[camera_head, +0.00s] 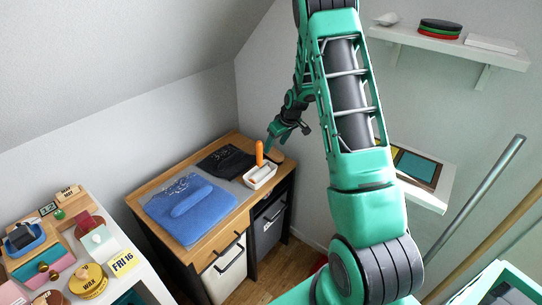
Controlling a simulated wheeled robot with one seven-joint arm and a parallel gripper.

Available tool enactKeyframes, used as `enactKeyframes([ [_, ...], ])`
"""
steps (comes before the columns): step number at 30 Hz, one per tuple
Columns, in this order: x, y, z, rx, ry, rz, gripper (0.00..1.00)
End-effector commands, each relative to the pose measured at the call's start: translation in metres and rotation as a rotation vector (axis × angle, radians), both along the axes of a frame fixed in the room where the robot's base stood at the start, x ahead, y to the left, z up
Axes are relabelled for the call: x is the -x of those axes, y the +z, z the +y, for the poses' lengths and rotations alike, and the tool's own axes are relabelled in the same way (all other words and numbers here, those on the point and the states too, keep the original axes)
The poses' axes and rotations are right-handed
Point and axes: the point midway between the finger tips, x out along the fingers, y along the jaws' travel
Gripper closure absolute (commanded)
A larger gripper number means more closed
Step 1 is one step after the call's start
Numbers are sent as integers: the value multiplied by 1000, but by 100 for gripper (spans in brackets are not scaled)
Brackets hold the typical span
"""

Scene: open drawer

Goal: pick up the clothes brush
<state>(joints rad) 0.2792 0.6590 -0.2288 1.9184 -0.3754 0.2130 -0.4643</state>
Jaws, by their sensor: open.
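My gripper (284,137) is open, above the far right corner of the wooden desk (160,236). A small brown oval thing (277,156) lies on the desk just below my gripper; it may be the clothes brush, but it is too small to tell. Left of it, an upright orange thing (259,152) stands at a white tray (262,180). I cannot tell whether my fingers touch anything. No other thing is clearly a clothes brush.
A folded blue cloth (205,222) and a black cloth (226,160) lie on the desk. Drawers with handles (226,272) are in its front. A cluttered white table (130,283) stands at the left. Wall shelves (445,46) and leaning poles (480,205) are at the right.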

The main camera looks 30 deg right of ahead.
Motion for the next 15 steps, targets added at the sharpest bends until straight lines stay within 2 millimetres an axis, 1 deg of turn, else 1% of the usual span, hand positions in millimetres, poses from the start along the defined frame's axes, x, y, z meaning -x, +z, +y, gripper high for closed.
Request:
enactKeyframes([
  [4, -2, -9, 2, -1, 0, 2, 39],
  [10, -10, -36, 7, 0, 0, 3, 39],
  [15, -16, -49, 7, 0, 0, 1, 39],
])
